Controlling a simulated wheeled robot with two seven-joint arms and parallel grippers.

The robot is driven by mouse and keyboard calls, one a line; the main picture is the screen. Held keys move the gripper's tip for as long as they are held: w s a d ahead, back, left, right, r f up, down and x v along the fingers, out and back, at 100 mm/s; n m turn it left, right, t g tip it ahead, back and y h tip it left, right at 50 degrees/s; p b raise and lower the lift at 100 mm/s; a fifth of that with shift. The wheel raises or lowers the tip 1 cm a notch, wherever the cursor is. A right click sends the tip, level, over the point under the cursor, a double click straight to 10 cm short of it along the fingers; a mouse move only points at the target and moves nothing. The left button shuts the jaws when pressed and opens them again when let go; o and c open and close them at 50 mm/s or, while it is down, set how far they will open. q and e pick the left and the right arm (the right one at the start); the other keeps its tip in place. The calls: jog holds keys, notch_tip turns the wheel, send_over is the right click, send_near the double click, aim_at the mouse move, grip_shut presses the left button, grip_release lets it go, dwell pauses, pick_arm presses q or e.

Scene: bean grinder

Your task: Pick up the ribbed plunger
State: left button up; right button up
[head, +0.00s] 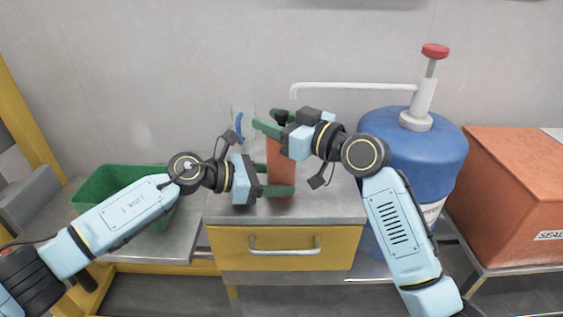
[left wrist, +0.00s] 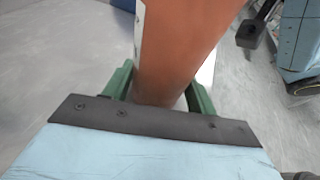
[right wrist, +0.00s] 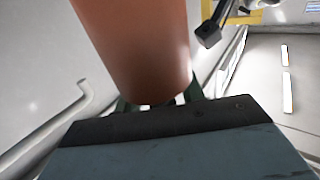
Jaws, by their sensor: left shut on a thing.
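A smooth terracotta cylinder (head: 280,165) stands upright on the metal counter. My left gripper (head: 280,191) is shut on its lower part; the cylinder fills the space between the green fingers in the left wrist view (left wrist: 180,50). My right gripper (head: 272,122) is at the cylinder's top, its green fingers apart. A small dark knob (head: 281,116) shows by these fingers, above the cylinder. No ribs can be made out, and the fingers partly hide the top. The right wrist view shows the cylinder (right wrist: 135,45) close in front of the right gripper, hiding parts of the fingers.
A clear vessel with a blue handle (head: 240,125) stands behind my grippers. A green bin (head: 90,187) is at left. A blue drum (head: 400,140) with a red-topped pump (head: 435,51) and an orange box (head: 515,185) are at right. The counter (head: 335,205) has free room right of the cylinder.

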jog(key=shift+c, duration=0.5)
grip_shut()
notch_tip(320, 180, up, 18)
dwell(0.3)
pick_arm(q)
jog(key=o, duration=0.8)
jog(key=shift+o, duration=0.2)
